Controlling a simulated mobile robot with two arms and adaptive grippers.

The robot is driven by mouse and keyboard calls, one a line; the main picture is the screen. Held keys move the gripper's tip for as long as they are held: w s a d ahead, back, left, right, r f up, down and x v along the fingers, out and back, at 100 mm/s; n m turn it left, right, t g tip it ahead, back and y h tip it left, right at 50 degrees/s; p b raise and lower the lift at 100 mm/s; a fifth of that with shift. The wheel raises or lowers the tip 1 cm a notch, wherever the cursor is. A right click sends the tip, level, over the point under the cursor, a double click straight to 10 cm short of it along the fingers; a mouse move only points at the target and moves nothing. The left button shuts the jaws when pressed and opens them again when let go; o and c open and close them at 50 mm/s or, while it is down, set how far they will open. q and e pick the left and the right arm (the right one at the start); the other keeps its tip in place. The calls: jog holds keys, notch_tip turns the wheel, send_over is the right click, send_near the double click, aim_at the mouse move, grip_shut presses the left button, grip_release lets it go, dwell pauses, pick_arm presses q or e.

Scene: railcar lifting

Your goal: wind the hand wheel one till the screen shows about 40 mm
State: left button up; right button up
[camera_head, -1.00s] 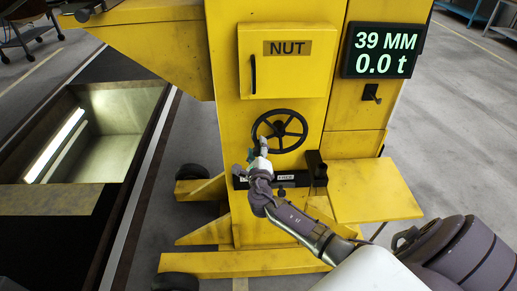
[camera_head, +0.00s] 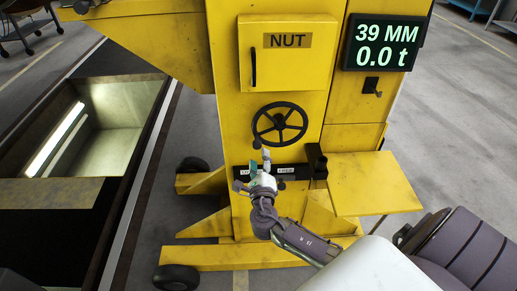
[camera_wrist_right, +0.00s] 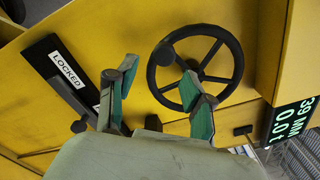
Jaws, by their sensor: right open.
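The black spoked hand wheel (camera_head: 280,124) is on the yellow column's front, below the NUT box. Its knob (camera_head: 257,143) sits at the lower left of the rim. The wheel also shows in the right wrist view (camera_wrist_right: 241,65). The screen (camera_head: 384,45) at the upper right reads 39 MM and 0.0 t; it is partly visible in the wrist view (camera_wrist_right: 290,122). My right gripper (camera_head: 252,168) is open and empty, just below the wheel and apart from it in the head view. Its spread fingers (camera_wrist_right: 158,70) point toward the wheel in the wrist view. My left gripper is not in view.
A black bar (camera_head: 296,172) with a lock label crosses the column below the wheel; it reads LOCKED in the wrist view (camera_wrist_right: 68,70). A yellow shelf (camera_head: 375,185) juts out at right. An open pit (camera_head: 110,150) lies at left. A small black lever (camera_head: 372,88) sits under the screen.

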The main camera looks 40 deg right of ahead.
jog(key=shift+v, duration=1.7)
jog(key=s+a+f+m+g+y+b, duration=0.1)
jog(key=s+f+m+g+y, duration=0.15)
jog(key=s+f+m, duration=0.65)
jog(key=s+a+f+m+g+y, duration=0.15)
jog(key=f+g, duration=0.25)
jog(key=f, duration=1.1)
jog(key=s+f+m+g+y+b, duration=0.1)
jog(key=s+f+m+g+y, duration=0.15)
jog(key=s+f+m, duration=0.7)
jog(key=s+a+f+m+g+y, duration=0.1)
jog(key=s+a+f+m+g, duration=0.1)
jog(key=s+f+m, duration=0.6)
jog(key=s+a+f+m+g+y, duration=0.1)
jog(key=s+a+f+m+g, duration=0.2)
jog(key=s+f+m, duration=0.6)
jog(key=s+a, duration=0.2)
jog(key=s, duration=0.4)
jog(key=shift+s+m+y+b, duration=0.3)
jog(key=shift+s+m+y, duration=0.05)
jog(key=shift+m, duration=0.05)
jog(key=shift+a+r, duration=0.1)
jog(key=shift+a, duration=0.05)
